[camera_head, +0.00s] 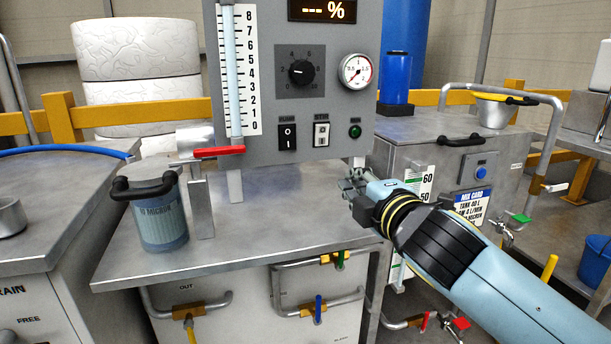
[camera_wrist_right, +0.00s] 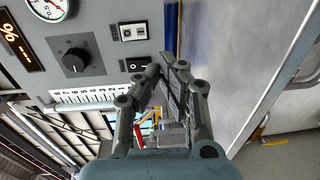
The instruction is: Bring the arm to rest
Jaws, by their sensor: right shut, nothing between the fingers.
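My right arm comes in from the lower right in the head view. Its gripper (camera_head: 352,183) is in front of the lower right corner of the grey control panel (camera_head: 265,130), above the steel bench top (camera_head: 240,215). In the right wrist view the gripper (camera_wrist_right: 172,68) has its fingers together, with nothing held between them. Whether it touches the panel or bench cannot be told; the panel face and bench top lie beyond the fingers. My left gripper is not in view.
A red-handled valve (camera_head: 218,152) and a filter canister (camera_head: 160,215) with a black handle stand on the left of the bench. A mixing tank (camera_head: 450,165) with a card stands to the right. Pipes with coloured handles run below. The bench top's middle is clear.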

